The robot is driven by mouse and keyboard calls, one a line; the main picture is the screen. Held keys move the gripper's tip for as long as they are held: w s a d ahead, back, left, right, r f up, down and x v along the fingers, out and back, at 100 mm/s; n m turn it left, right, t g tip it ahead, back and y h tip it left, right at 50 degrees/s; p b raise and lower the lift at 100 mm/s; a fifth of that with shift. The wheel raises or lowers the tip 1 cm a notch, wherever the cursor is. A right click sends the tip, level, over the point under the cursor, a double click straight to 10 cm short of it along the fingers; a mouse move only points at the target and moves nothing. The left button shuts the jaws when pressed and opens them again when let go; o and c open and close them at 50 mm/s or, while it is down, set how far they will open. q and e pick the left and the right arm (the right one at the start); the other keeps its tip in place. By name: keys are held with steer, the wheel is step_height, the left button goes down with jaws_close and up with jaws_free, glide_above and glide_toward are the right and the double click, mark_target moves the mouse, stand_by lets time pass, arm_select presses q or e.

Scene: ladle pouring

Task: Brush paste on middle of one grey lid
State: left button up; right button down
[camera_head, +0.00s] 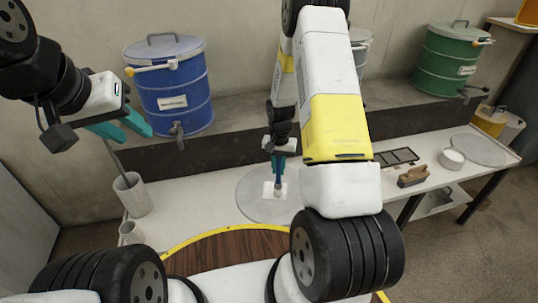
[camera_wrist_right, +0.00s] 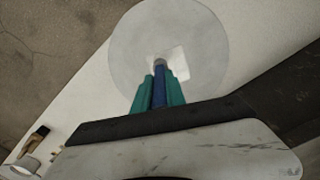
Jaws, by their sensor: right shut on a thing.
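A round grey lid (camera_head: 250,205) lies flat on the white table; it also shows in the right wrist view (camera_wrist_right: 130,52). My right gripper (camera_head: 277,165) is shut on a blue-handled brush (camera_wrist_right: 159,85), held pointing down over the lid's middle. A white square patch (camera_wrist_right: 178,62) shows at the brush's lower end, also in the head view (camera_head: 274,190). I cannot tell whether it is bristles or paste, or whether it touches the lid. My left gripper (camera_head: 122,128) is open and empty, raised at the left. A second grey lid (camera_head: 480,150) lies at the table's right end.
A white bowl (camera_head: 452,159), a wooden-handled block (camera_head: 412,176) and a dark tray (camera_head: 396,157) are on the right part of the table. White cups (camera_head: 132,196) stand at the left. A blue barrel (camera_head: 172,90) and a green barrel (camera_head: 447,62) stand on the ledge behind.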

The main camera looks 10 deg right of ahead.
mark_target(279, 157)
steer(key=shift+r, duration=3.25)
